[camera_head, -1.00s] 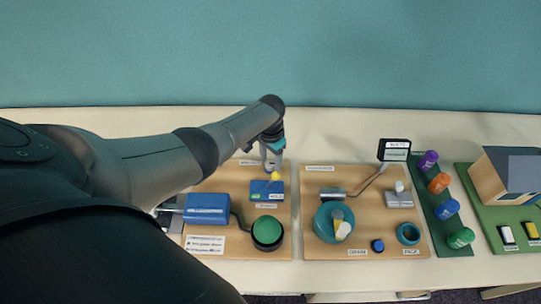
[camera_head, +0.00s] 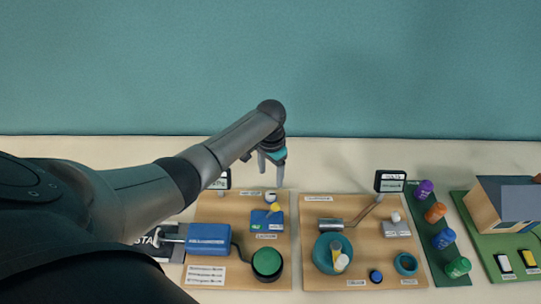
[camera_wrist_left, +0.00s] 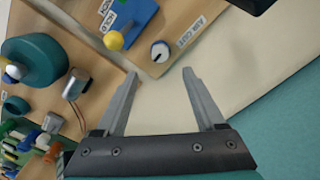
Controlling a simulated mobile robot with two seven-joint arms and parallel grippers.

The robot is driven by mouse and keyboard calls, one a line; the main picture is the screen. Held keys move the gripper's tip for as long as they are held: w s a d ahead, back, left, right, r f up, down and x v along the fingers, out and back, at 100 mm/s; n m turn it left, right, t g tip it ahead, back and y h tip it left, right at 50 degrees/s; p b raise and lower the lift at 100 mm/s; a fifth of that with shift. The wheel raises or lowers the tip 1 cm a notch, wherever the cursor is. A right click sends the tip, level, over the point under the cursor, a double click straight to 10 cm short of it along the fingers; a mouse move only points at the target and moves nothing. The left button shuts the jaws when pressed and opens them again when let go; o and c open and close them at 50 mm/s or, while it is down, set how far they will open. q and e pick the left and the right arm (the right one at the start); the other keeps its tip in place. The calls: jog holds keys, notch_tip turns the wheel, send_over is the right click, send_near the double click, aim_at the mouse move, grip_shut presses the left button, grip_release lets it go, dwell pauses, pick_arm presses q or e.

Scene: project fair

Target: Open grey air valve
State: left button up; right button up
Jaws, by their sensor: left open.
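A pale grey round knob with a dark pointer (camera_wrist_left: 160,51) sits on the left wooden board (camera_head: 205,210), beside a white label that seems to begin with "AIR". It also shows small in the head view (camera_head: 271,196). Next to it is a blue block (camera_wrist_left: 133,20) with a yellow ball-ended lever (camera_wrist_left: 113,41). My left gripper (camera_head: 272,172) is open and empty above the back edge of this board. In the left wrist view its fingers (camera_wrist_left: 160,73) point toward the knob, one to each side in the picture, with no visible contact. My right gripper is out of view.
A blue box (camera_head: 208,238) and a green dome (camera_head: 267,262) stand at the board's front. A second board (camera_head: 312,205) to the right bears a teal round vessel (camera_head: 325,243) and a small display (camera_head: 390,181).

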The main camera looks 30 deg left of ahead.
pick_arm(q)
notch_tip(320, 180, up, 6)
jog(key=shift+f, duration=0.1)
dwell(0.7)
